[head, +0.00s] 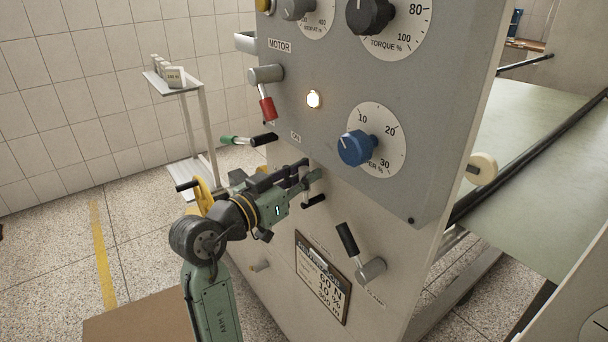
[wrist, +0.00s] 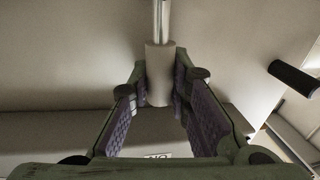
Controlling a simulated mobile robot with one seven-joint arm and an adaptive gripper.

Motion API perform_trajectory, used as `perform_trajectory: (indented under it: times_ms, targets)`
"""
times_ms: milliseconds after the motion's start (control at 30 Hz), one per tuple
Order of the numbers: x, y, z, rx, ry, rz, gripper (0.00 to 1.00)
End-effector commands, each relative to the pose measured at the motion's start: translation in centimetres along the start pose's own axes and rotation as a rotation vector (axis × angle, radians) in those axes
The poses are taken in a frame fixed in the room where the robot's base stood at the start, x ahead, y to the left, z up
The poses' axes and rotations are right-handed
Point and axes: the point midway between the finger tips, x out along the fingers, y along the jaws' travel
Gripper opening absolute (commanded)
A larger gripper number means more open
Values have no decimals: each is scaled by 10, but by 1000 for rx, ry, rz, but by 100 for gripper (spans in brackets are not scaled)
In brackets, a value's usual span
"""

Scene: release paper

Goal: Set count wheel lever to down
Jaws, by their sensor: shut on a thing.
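My gripper (head: 308,186) is at the pale lower front of the machine, below the grey control panel. In the wrist view its two purple-padded fingers (wrist: 166,100) are shut on a pale lever handle (wrist: 158,62), one on each side. A shiny metal rod (wrist: 161,18) runs from the handle to the top of that view. In the head view the fingers mostly hide this lever. I cannot read a label that names it as the count wheel lever.
A black-handled lever (head: 347,239) stands to the right, above a printed plate (head: 322,278). A red-handled lever (head: 267,108), a blue knob (head: 355,148) and a lit lamp (head: 313,99) are on the panel above. A shelf stand (head: 205,125) is behind at left.

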Motion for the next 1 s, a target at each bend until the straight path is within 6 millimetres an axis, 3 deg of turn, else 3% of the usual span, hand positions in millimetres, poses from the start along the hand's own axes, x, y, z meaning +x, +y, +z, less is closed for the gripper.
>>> perform_trajectory:
  times_ms: [100, 700, 1000]
  targets:
    - [0, -1, 0, -1, 1, -2, 0]
    - [0, -1, 1, 5, 3, -2, 0]
    - [-3, 10, 8, 169, 37, 1, 0]
